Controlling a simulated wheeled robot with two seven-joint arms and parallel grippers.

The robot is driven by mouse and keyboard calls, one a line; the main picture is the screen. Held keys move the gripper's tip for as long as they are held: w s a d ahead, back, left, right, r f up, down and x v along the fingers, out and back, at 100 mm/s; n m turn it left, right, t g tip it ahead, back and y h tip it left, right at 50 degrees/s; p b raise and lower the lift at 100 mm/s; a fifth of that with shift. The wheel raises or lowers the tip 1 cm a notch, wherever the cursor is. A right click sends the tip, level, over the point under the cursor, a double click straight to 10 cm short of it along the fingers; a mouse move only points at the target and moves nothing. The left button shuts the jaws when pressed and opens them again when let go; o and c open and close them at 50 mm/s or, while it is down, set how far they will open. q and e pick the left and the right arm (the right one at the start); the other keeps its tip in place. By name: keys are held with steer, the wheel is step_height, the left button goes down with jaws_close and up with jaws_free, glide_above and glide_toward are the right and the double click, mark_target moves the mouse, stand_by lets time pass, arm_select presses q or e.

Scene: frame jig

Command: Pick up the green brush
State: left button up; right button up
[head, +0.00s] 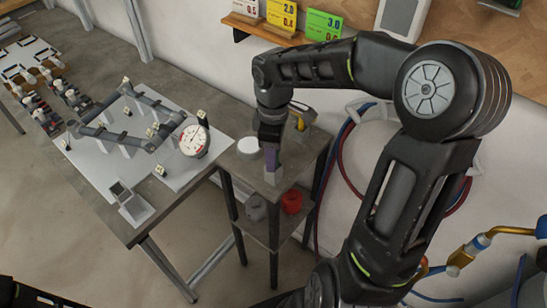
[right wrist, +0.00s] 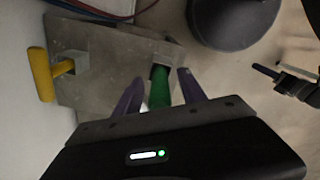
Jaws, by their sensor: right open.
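The green brush (right wrist: 159,88) shows in the right wrist view as a green handle over the small side table's top (right wrist: 100,50). Its far end looks dark, and its near part is hidden by my gripper body. My right gripper (right wrist: 160,78) is open, with one purple finger on each side of the green handle. I cannot make out the green brush there. My left gripper is not in view.
A yellow-handled tool (right wrist: 40,74) lies at the table's wall side. A white round lid-like thing (head: 248,147) stands left of my right gripper. Red (head: 292,201) and grey (head: 255,208) containers sit on the lower shelf. The long workbench (head: 150,205) with a tube frame is left.

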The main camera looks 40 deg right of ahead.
steer(key=shift+c, duration=0.5)
jaws_close()
